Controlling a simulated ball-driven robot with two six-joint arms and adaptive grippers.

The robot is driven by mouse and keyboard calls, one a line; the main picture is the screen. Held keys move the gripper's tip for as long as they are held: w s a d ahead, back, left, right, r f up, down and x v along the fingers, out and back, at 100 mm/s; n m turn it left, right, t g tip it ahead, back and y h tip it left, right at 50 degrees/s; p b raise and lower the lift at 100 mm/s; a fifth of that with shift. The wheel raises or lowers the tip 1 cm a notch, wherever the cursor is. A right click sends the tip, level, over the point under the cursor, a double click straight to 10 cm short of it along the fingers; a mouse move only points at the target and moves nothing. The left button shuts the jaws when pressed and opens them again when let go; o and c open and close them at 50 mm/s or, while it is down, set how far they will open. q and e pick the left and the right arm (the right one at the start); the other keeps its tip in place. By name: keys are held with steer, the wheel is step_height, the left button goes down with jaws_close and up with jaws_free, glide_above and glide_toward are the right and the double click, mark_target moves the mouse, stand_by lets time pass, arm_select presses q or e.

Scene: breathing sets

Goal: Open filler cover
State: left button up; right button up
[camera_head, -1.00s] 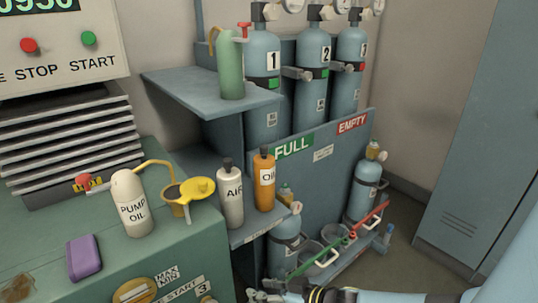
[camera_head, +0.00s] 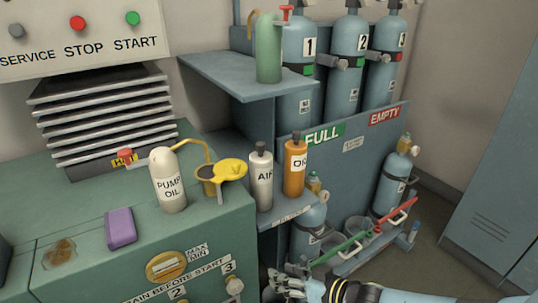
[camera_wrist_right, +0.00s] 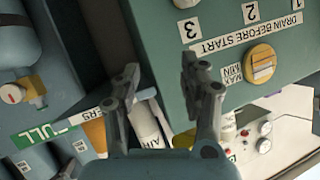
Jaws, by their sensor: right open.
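The yellow filler cover (camera_head: 233,169) is on top of the green machine, beside the pump oil can. It sits to the right of a dark round opening on the yellow filler neck (camera_head: 208,187) and partly overlaps it. I cannot tell how it is hinged. My right gripper (camera_head: 284,286) is low at the bottom of the head view, in front of the shelf unit and well below the cover. In the right wrist view its fingers (camera_wrist_right: 160,72) are apart with nothing between them. The filler cover is not clearly seen there. My left gripper is out of view.
Air (camera_head: 261,182) and oil (camera_head: 294,170) bottles stand close right. A purple block (camera_head: 120,228) lies on the machine top (camera_head: 85,205). A shelf (camera_head: 225,75) overhangs behind.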

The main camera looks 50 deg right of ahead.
steer(key=w+d+r+n+t+y+b, duration=0.25)
steer(key=w+d+r, duration=0.4)
steer(key=r, duration=0.45)
steer(key=n+g+y+b, duration=0.2)
steer(key=n+y+b, duration=0.6)
steer(key=b, duration=0.1)
glide_toward(236, 163)
steer(key=w+a+b, duration=0.2)
steer(key=w+a+f+b, duration=0.1)
steer(key=w+b, duration=0.1)
steer(key=b, duration=0.1)
steer(key=shift+w+a+f, duration=0.15)
steer(key=shift+w+a, duration=0.05)
steer(key=shift+a, duration=0.2)
steer(key=b+x, duration=0.2)
steer(key=shift+w+a+b, duration=0.15)
steer(key=shift+b, duration=0.2)
steer(key=shift+w+a+b, duration=0.35)
steer(key=shift+w+b, duration=0.15)
steer(key=shift+b, duration=0.2)
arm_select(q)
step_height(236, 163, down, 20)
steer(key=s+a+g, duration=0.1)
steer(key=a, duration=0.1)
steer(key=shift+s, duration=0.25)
arm_select(e)
steer(key=shift+w+a+r, duration=0.25)
steer(key=shift+r, duration=0.15)
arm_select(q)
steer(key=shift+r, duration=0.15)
